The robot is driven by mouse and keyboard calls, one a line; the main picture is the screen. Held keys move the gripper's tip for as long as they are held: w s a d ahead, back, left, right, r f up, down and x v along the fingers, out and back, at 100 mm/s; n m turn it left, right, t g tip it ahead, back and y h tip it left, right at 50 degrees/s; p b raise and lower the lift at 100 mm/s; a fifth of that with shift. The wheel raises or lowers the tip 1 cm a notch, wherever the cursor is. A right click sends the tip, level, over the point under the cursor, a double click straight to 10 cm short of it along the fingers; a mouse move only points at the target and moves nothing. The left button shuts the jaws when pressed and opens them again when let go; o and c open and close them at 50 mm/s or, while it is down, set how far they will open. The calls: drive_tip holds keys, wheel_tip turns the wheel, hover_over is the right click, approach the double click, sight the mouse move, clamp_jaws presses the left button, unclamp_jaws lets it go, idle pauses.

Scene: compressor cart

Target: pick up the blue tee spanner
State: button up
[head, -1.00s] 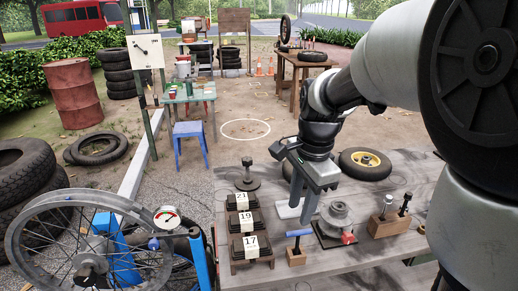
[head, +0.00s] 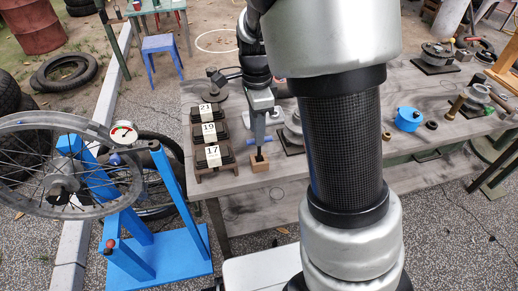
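The blue tee spanner (head: 248,143) stands upright in a small wooden block (head: 260,165) near the front of the grey workbench. Only parts of its blue crossbar and its dark shank show. My gripper (head: 260,140) points down in front of the crossbar, with its fingers at the handle and hiding its middle. The view does not show whether the fingers are closed on it. The spanner's lower end is still in the block.
A stepped rack with labels 21, 19 and 17 (head: 213,155) stands just left. A round metal part (head: 294,130) is close on the right, partly hidden by my arm. A blue stand with a spoked wheel (head: 160,240) is at the left.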

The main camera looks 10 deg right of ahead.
sight(259, 159)
wheel_tip(259, 159, down, 3)
drive_tip(key=f, duration=0.1)
drive_tip(key=f+b, duration=0.1)
drive_tip(key=f, duration=0.1)
drive_tip(key=f+b, duration=0.1)
drive_tip(key=f, duration=0.1)
drive_tip(key=shift+s+d+f, duration=0.1)
drive_tip(key=shift+d+f, duration=0.05)
drive_tip(key=shift+d, duration=0.15)
clamp_jaws()
